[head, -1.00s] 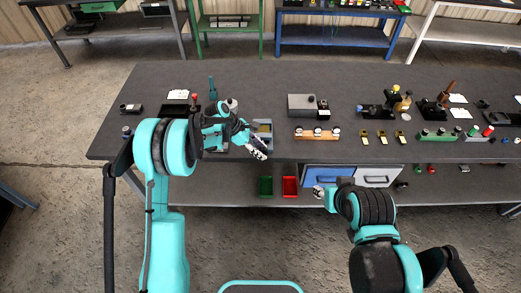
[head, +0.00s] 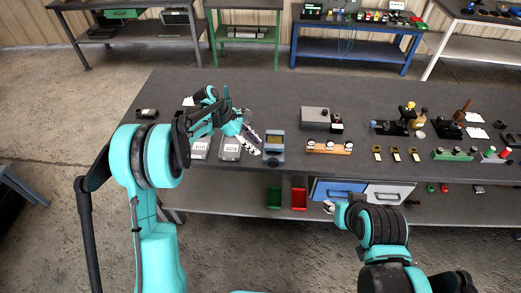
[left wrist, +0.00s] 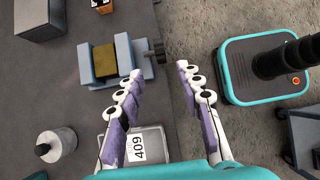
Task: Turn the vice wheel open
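The vice is blue-grey with a yellowish block between its jaws; it stands at the bench's front edge in the head view (head: 274,143) and in the left wrist view (left wrist: 88,72). Its dark wheel (left wrist: 154,53) sticks out past the bench edge. My left gripper (head: 252,140) is beside the vice, on its left in the head view. In the left wrist view the gripper (left wrist: 159,72) is open and empty, with the wheel just ahead of its fingertips, near the gap. My right gripper (head: 328,207) is low in front of the bench, away from the vice; its fingers are unclear.
A grey case labelled 409 (head: 230,149) lies left of the vice and also below the left finger in the wrist view (left wrist: 150,146).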

